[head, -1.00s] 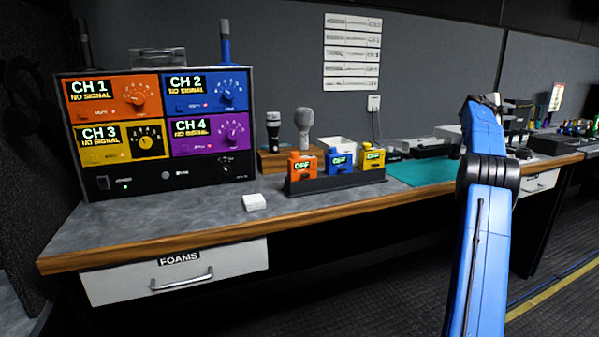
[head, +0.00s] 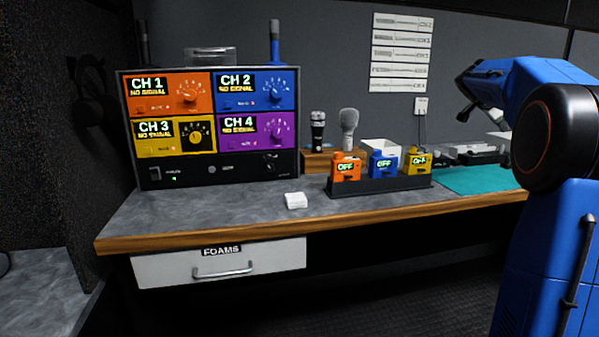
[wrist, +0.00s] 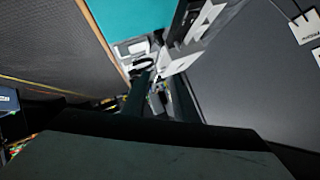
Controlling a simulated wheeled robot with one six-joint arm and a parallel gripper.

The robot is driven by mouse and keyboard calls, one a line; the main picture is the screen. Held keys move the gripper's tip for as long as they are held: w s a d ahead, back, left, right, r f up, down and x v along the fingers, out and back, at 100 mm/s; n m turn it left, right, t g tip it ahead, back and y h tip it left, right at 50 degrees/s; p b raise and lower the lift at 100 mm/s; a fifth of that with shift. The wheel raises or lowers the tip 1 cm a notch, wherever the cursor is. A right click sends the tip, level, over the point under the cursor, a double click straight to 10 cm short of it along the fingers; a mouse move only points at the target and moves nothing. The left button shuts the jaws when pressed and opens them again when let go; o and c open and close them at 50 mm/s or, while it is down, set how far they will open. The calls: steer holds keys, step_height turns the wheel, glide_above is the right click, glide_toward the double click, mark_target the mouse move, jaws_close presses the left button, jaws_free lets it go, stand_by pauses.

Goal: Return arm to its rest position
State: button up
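My blue arm fills the right side of the head view, with a large black joint in front. Its upper link bends left and ends in a dark part at about the height of the wall sheets. The gripper's fingers cannot be made out there. In the wrist view my gripper (wrist: 160,98) shows two dark fingers with a gap between them. It looks open, and I see nothing held. It is in the air, with the teal mat (wrist: 135,18) and the desk's wooden edge in view beyond it.
The desk (head: 230,222) holds a four-channel receiver (head: 215,170), a white foam stack (head: 296,200), a black rack (head: 385,187) with orange, blue and yellow packs, and two microphones. The FOAMS drawer (head: 220,262) looks shut. Dark floor lies in front.

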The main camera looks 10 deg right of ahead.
steer(key=s+a+f+n+y, duration=0.2)
steer(key=s+a+f+n, duration=0.15)
steer(key=s+a, duration=0.4)
steer(key=s+a+f+n+y, duration=0.1)
steer(key=s+a+f+n, duration=0.25)
steer(key=a, duration=0.65)
steer(key=s+a+f+n+y, duration=0.2)
steer(key=s+a+f, duration=0.2)
steer(key=s+a, duration=0.4)
steer(key=s+a+f+n+y, duration=0.2)
steer(key=s+a+f+n, duration=0.3)
steer(key=s+a+f, duration=0.5)
steer(key=s+a+f+n+y, duration=0.3)
steer(key=s+a+f+n, duration=0.2)
steer(key=s+a+f, duration=0.5)
steer(key=s+a, duration=0.1)
steer(key=s, duration=0.3)
steer(key=shift+s+f+g+y, duration=0.25)
steer(key=shift+f+g+y, duration=0.05)
steer(key=shift+f, duration=0.1)
steer(key=shift+d, duration=0.1)
